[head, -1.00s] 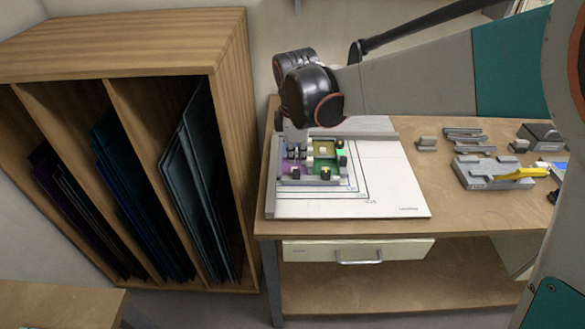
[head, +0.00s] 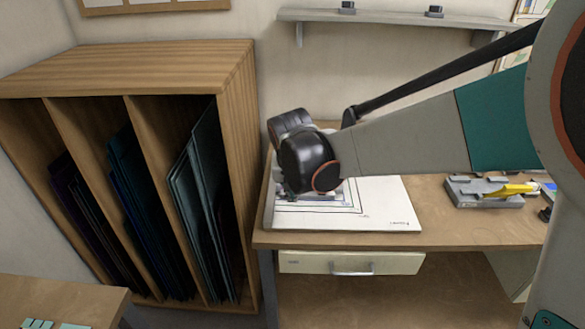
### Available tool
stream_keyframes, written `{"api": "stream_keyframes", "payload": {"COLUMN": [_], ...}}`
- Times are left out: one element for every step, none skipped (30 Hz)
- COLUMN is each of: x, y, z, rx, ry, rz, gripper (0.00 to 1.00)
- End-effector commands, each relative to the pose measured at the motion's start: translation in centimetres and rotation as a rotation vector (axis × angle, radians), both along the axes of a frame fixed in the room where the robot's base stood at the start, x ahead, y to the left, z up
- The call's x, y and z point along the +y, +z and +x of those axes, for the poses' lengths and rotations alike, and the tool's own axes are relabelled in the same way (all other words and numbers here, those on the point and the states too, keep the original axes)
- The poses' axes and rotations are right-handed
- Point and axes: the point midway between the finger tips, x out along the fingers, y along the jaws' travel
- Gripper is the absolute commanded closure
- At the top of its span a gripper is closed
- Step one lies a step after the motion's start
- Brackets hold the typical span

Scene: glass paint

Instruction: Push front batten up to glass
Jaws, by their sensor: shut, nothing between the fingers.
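My gripper (head: 290,188) is at the left part of the white board (head: 388,205), under my dark wrist. Only a little of it shows; its fingers look shut and empty. My wrist and arm cover most of the glass and the battens around it. A thin grey strip (head: 325,197) shows just below my wrist, where the front batten lies; most of it is hidden. I cannot tell whether it touches the glass, or whether my gripper touches it.
The board lies on a wooden bench (head: 430,228) with a drawer below. A grey tool block with a yellow handle (head: 510,190) is at the right. A wooden rack (head: 165,75) of coloured glass sheets stands close at the left. A wall shelf (head: 400,20) hangs behind.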

Motion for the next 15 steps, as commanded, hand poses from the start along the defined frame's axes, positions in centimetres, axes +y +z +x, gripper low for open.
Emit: {"api": "stream_keyframes", "payload": {"x": [0.0,0.0,0.0,0.0,0.0,0.0,0.0,-0.1,-0.1,-0.1,-0.1,-0.1,-0.1,-0.2,-0.2], "y": [-1.0,-1.6,-2.3,-2.9,-3.4,-4.2,-4.8,-5.3,-6.1,-6.6,-7.2,-7.8,-8.3,-8.5,-8.2], "z": [0.3,0.5,0.8,1.1,1.3,1.6,1.8,2.0,2.3,2.5,2.8,3.0,3.2,3.6,4.4], "rx": [0.000,0.000,0.000,0.000,0.000,0.000,0.000,0.000,0.000,0.000,0.000,0.000,0.000,0.000,0.000], "ry": [-0.001,-0.001,-0.002,-0.002,-0.002,-0.003,-0.003,-0.003,-0.003,-0.003,-0.004,-0.004,-0.004,-0.004,-0.004], "rz": [0.000,0.000,0.001,0.001,0.001,0.001,0.001,0.001,0.001,0.001,0.001,0.001,0.001,0.001,0.001], "gripper": [1.00,1.00,1.00,1.00,1.00,1.00,1.00,1.00,1.00,1.00,1.00,1.00,1.00,1.00,1.00]}}
